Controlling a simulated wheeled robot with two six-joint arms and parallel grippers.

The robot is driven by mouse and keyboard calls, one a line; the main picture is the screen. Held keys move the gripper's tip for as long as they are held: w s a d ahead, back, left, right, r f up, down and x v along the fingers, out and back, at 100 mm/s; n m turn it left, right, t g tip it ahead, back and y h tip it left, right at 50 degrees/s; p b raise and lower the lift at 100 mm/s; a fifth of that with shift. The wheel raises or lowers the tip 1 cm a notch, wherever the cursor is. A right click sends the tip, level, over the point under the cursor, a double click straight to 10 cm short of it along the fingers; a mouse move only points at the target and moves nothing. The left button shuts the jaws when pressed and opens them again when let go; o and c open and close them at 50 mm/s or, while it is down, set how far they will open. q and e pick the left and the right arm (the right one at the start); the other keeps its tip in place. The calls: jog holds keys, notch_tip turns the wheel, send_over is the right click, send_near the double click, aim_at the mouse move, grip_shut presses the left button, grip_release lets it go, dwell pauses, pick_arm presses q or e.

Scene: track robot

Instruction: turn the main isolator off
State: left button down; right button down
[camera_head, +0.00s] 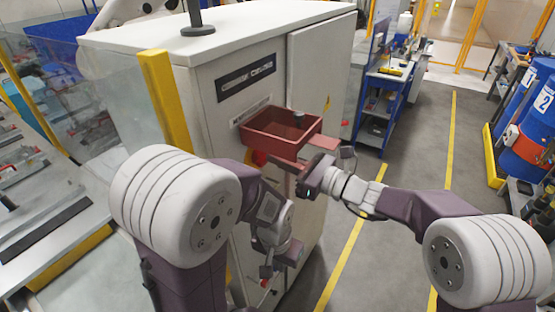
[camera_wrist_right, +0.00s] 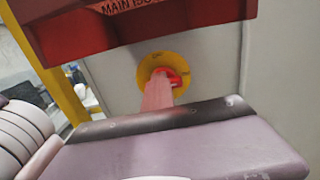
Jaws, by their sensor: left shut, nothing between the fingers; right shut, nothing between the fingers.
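The main isolator is a red handle (camera_wrist_right: 172,76) on a yellow round plate (camera_wrist_right: 150,66) on the grey cabinet (camera_head: 228,100). In the head view only a bit of its yellow and red (camera_head: 258,158) shows below a red open-topped box (camera_head: 275,143). In the right wrist view, a pale red bar (camera_wrist_right: 158,96) runs from my gripper's dark edge up to the handle. I cannot tell whether they touch. My right gripper (camera_head: 304,186) is shut and empty, just below and in front of the box. My left gripper (camera_head: 284,254) is shut and empty, lower, near the cabinet front.
A yellow post (camera_head: 165,95) stands at the cabinet's left corner. A blue workbench (camera_head: 375,100) and blue drums (camera_head: 530,115) stand right. Grey floor lies between.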

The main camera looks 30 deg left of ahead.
jog(key=c, duration=2.2)
grip_release()
jog(key=shift+s+a+f, duration=0.1)
jog(key=shift+a+f, duration=0.1)
jog(key=shift+f, duration=0.15)
jog(key=c, duration=1.6)
grip_release()
jog(key=shift+o, duration=1.4)
jog(key=shift+r, duration=0.1)
jog(key=o, duration=0.5)
jog(key=shift+w+d+f, duration=0.25)
jog(key=shift+w+f, duration=0.25)
jog(key=shift+w, duration=0.35)
pick_arm(q)
jog(key=shift+w+a+f+b, duration=0.2)
jog(key=shift+a+f+b, duration=0.35)
jog(key=shift+f, duration=0.15)
jog(key=shift+w+a+f+b, duration=0.15)
jog(key=shift+a+f+b, duration=0.35)
jog(key=shift+f, duration=0.15)
pick_arm(e)
jog(key=s+d, duration=0.1)
jog(key=d, duration=0.6)
jog(key=shift+s+d+r, duration=0.2)
jog(key=shift+d+r, duration=0.1)
jog(key=shift+d, duration=0.05)
